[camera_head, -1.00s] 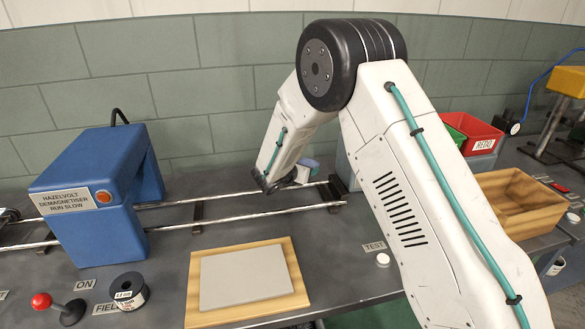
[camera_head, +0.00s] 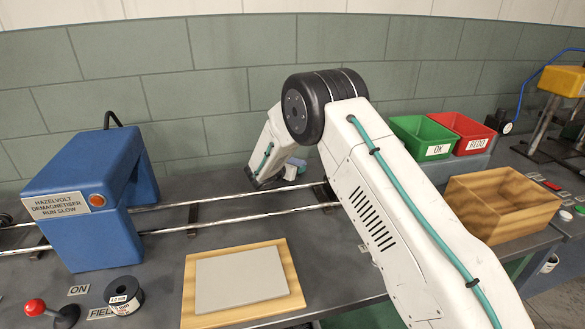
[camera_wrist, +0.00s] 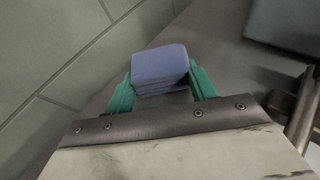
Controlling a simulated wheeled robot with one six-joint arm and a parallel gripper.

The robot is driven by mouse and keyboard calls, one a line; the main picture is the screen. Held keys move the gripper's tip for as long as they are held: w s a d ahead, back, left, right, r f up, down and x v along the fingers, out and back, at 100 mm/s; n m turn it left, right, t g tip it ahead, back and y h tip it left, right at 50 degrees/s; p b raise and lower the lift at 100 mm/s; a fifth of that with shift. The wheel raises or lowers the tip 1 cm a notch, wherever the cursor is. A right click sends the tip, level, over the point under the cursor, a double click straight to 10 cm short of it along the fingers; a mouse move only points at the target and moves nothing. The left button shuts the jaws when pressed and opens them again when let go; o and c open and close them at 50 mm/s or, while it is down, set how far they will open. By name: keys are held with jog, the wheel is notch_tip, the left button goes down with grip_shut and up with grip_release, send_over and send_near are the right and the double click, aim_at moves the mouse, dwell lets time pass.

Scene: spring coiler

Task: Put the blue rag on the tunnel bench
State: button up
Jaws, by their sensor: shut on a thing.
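The blue rag (camera_wrist: 160,68) is a folded stack in the wrist view. My gripper (camera_wrist: 162,92) is shut on it, with one teal finger on each side. In the head view a small part of the rag (camera_head: 299,162) shows beside my wrist at the back of the bench, and my arm hides most of the fingers. The tunnel bench (camera_head: 160,258) is the dark grey top under the blue demagnetiser tunnel (camera_head: 88,200). The rag appears close to the bench top near the wall; I cannot tell whether it touches.
Two metal rails (camera_head: 230,221) run through the tunnel. A wooden board with a grey pad (camera_head: 240,279), a spool (camera_head: 126,295) and a red-knobbed lever (camera_head: 48,310) are in front. A green bin (camera_head: 424,137), red bin (camera_head: 462,132) and wooden box (camera_head: 503,204) stand right.

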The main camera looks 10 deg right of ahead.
jog(key=shift+f, duration=0.1)
jog(key=shift+f, duration=0.15)
jog(key=o, duration=1)
jog(key=shift+c, duration=0.2)
jog(key=shift+r, duration=0.2)
jog(key=shift+s+a+r, duration=0.2)
jog(key=shift+s+a, duration=0.05)
jog(key=v, duration=1.1)
jog(key=shift+s, duration=0.15)
